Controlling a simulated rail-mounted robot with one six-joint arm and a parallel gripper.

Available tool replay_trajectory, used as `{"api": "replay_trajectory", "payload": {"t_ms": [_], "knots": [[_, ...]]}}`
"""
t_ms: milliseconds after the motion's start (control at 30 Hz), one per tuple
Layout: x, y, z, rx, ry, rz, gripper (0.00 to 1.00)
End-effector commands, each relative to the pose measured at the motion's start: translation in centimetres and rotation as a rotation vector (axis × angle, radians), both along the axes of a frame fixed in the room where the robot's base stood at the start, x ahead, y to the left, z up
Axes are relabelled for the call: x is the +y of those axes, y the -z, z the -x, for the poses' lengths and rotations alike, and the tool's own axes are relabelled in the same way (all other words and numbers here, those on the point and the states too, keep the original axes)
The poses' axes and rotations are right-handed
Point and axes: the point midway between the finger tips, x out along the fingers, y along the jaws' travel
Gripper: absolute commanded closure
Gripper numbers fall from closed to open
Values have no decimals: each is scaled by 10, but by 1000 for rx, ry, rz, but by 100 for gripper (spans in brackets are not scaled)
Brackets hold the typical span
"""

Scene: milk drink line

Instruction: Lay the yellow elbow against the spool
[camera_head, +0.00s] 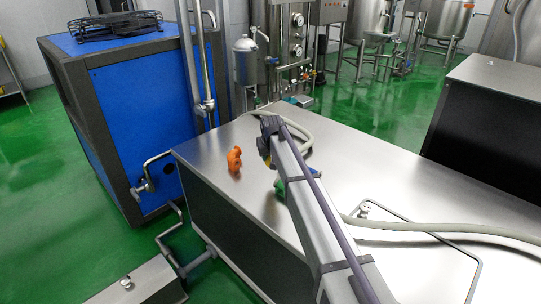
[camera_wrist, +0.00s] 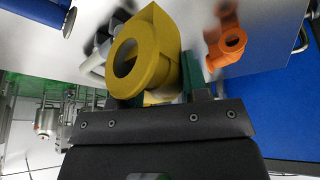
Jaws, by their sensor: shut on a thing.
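The yellow elbow (camera_wrist: 162,47) is between the teal fingers of my gripper (camera_wrist: 158,88) in the wrist view, its round opening facing the camera. In the head view my arm hides most of it, and only a small yellow patch (camera_head: 264,149) shows beside my gripper. A pale grey, rounded piece (camera_wrist: 93,63) shows just left of the elbow in the wrist view, partly hidden by it. It may be the spool, but I cannot tell for sure, nor whether the elbow touches it.
An orange fitting (camera_head: 234,160) stands on the steel table (camera_head: 215,150) left of my gripper; it also shows in the wrist view (camera_wrist: 226,42). A blue cylindrical piece (camera_wrist: 40,10) is at the wrist view's top left. A pale hose (camera_head: 430,229) crosses the table at right.

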Motion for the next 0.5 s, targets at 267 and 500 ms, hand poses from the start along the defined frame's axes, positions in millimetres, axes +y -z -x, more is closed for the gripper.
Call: {"api": "replay_trajectory", "payload": {"t_ms": [267,500], "knots": [[1,3,0,0,1,0,96],[0,26,0,0,2,-1,96]]}}
